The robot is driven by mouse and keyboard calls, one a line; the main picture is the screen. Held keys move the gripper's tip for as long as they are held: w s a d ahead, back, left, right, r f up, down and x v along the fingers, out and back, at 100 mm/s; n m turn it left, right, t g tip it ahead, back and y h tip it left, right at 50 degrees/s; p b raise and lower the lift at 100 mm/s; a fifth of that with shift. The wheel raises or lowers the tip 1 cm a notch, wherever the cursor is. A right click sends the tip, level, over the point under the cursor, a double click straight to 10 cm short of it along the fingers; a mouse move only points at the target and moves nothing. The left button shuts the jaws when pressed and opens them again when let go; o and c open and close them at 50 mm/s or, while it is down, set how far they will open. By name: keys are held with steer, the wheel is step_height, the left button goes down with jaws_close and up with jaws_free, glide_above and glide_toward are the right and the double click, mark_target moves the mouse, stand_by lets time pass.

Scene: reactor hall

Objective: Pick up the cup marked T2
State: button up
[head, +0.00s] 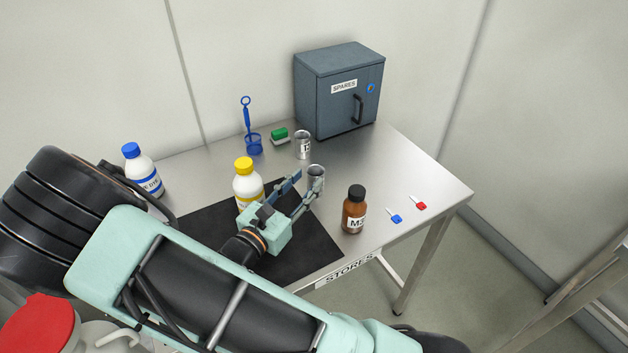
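Two small metal cups stand on the steel table. The farther cup (303,144) has a white label with dark marking that is too small to read surely. The nearer cup (317,171) stands at the fingertips of my gripper (308,180), and no readable mark shows on it. My gripper is open, its two fingers spread and pointing at the nearer cup. One finger overlaps the cup's lower front in this view; whether it touches is unclear. I cannot tell which cup is T2.
A yellow-capped white bottle (248,182) stands left of my gripper on the black mat (305,250). A brown bottle (354,212) is at right. Behind are a blue-capped bottle (143,172), blue holder (253,143), green-topped block (280,135) and spares cabinet (335,95). Blue (396,218) and red (420,205) keys lie right.

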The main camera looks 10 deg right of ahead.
steer(key=x, duration=1)
steer(key=shift+d+b, duration=0.25)
steer(key=shift+b, duration=0.05)
steer(key=shift+c, duration=0.3)
jaws_close()
